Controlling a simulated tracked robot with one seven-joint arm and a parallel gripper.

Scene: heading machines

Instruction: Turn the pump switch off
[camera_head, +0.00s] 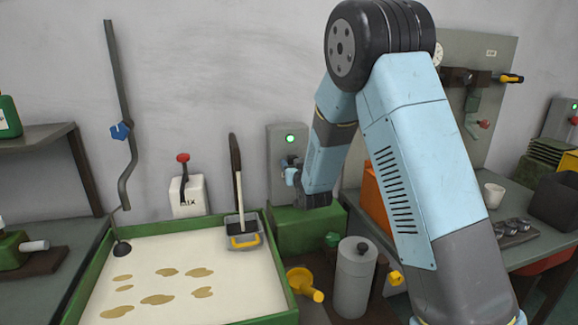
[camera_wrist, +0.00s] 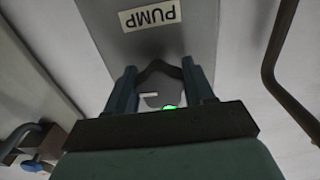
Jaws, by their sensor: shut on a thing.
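The pump switch is a grey box (camera_head: 277,150) on the back wall with a lit green lamp (camera_head: 290,139) near its top. In the wrist view the box (camera_wrist: 185,40) carries a PUMP label (camera_wrist: 151,14), seen upside down, and the green lamp (camera_wrist: 170,107) glows partly behind my gripper. My gripper (camera_head: 289,171) is at the front of the box, below the lamp. In the wrist view my gripper (camera_wrist: 161,82) is shut on the dark switch handle (camera_wrist: 160,66). The handle's exact position is partly hidden by the fingers and palm.
A green-rimmed tray table (camera_head: 272,255) stands in front at left, with a dark-handled tool (camera_head: 236,170) upright near the box. A grey canister (camera_head: 355,275) and yellow funnel (camera_head: 303,283) are below my arm.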

